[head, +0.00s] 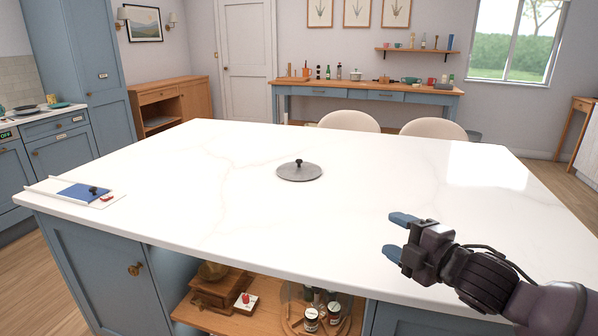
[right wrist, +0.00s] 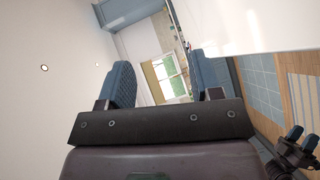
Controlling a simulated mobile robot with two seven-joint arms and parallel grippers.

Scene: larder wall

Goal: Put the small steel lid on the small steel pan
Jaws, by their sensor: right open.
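A round grey steel lid (head: 299,173) with a dark knob lies flat on the white island top, near its middle. No steel pan can be made out with certainty on the island. My right gripper (head: 397,236) is open and empty above the front right part of the island, to the right of the lid and nearer to me. In the right wrist view its two blue fingers (right wrist: 165,82) stand apart with nothing between them. My left gripper does not show in the head view.
A white board with a blue pad (head: 83,193) lies at the island's left end. A shelf below the front edge holds a grinder (head: 218,288) and jars (head: 311,320). Two pale chairs (head: 348,121) stand behind. The rest of the island top (head: 200,180) is clear.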

